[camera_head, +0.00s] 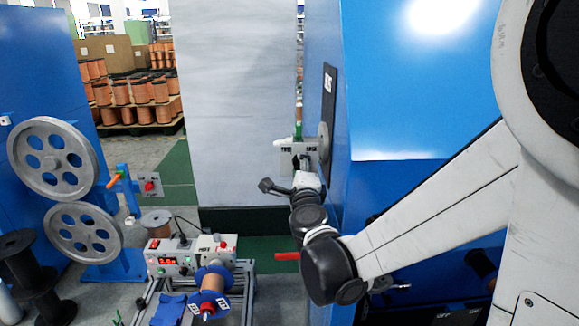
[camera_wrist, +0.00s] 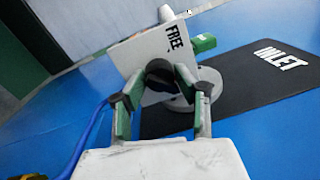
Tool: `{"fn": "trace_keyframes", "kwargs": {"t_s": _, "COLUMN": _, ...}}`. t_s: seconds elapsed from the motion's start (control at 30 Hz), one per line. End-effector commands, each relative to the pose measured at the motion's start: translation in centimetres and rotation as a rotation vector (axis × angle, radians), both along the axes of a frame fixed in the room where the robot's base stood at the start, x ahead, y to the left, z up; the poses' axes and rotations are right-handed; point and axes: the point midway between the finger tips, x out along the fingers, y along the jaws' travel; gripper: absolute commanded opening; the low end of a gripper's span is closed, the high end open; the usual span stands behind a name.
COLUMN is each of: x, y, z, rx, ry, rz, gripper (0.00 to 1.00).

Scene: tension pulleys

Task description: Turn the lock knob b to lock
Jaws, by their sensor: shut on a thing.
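A black knob (camera_wrist: 160,72) sits on a light grey plate (camera_wrist: 128,58) marked FREE in the wrist view. In the head view the same plate (camera_head: 284,158) carries FREE on its left and LOCK on its right, beside the blue cabinet. My gripper (camera_wrist: 160,84) has one finger on each side of the knob and is shut on it. In the head view my gripper (camera_head: 304,172) reaches up to the plate from below and hides part of the knob. The knob's exact pointing direction is hard to tell.
A blue cabinet (camera_head: 420,110) stands right of the plate, with a black INLET label (camera_wrist: 265,75). A green part (camera_wrist: 204,43) and a round grey disc (camera_wrist: 211,82) are close behind the plate. Grey pulleys (camera_head: 55,157) and a control box (camera_head: 168,260) stand at left.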

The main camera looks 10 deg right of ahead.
Motion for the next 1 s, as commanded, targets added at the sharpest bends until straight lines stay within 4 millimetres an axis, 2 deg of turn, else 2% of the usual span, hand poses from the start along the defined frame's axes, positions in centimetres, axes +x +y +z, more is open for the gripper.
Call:
{"fn": "trace_keyframes", "kwargs": {"t_s": 0.1, "x": -0.2, "y": -0.2, "z": -0.2, "rx": 0.004, "ry": -0.001, "rz": -0.005, "gripper": 0.04}}
{"fn": "trace_keyframes", "kwargs": {"t_s": 0.13, "x": -0.2, "y": -0.2, "z": -0.2, "rx": 0.004, "ry": -0.001, "rz": -0.005, "gripper": 0.32}}
{"fn": "trace_keyframes", "kwargs": {"t_s": 0.27, "x": -0.2, "y": -0.2, "z": -0.2, "rx": 0.003, "ry": 0.000, "rz": -0.004, "gripper": 0.48}}
{"fn": "trace_keyframes", "kwargs": {"t_s": 0.53, "x": -0.2, "y": -0.1, "z": -0.1, "rx": 0.001, "ry": 0.000, "rz": -0.002, "gripper": 0.48}}
{"fn": "trace_keyframes", "kwargs": {"t_s": 0.67, "x": -1.2, "y": 0.2, "z": -0.2, "rx": 0.002, "ry": 0.000, "rz": -0.001, "gripper": 0.48}}
{"fn": "trace_keyframes", "kwargs": {"t_s": 1.0, "x": -7.4, "y": 1.3, "z": -0.6, "rx": 0.002, "ry": 0.000, "rz": -0.001, "gripper": 0.48}}
